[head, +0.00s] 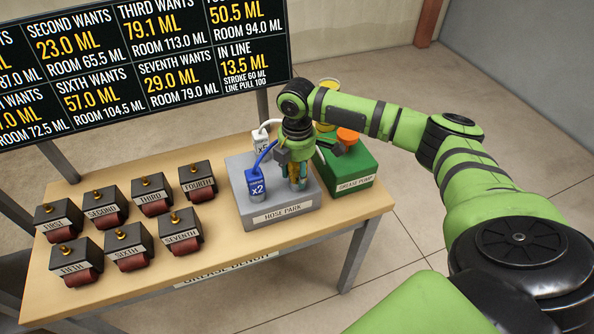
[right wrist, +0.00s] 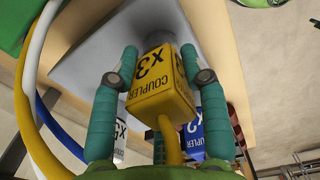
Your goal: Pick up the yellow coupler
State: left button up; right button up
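The yellow coupler (right wrist: 158,88), marked "COUPLER X3", fills the middle of the right wrist view, a yellow hose leaving its near end. My left gripper is out of view.
A blue coupler (head: 257,182) marked "X2" and a white coupler (head: 261,143) stand close by on the hose park. A green grease pump (head: 357,168) is right of it. Several labelled black blocks, such as "SEVENTH" (head: 179,229), stand at left. A sign board (head: 140,60) rises behind.

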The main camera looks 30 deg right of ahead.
jog(key=shift+r+b, duration=0.3)
jog(key=shift+r, duration=0.4)
notch_tip(320, 180, up, 3)
jog(key=shift+f+b, duration=0.15)
jog(key=shift+b, duration=0.35)
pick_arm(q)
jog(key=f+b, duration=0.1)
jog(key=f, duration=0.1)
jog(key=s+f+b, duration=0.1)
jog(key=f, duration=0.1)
pick_arm(e)
jog(key=s+d+r, duration=0.1)
jog(key=s+r, duration=0.1)
jog(key=s, duration=0.1)
jog(key=s+d+r, duration=0.2)
jog(key=s, duration=0.2)
jog(key=s+d+r, duration=0.2)
jog(key=s+r, duration=0.1)
jog(key=shift+s, duration=0.3)
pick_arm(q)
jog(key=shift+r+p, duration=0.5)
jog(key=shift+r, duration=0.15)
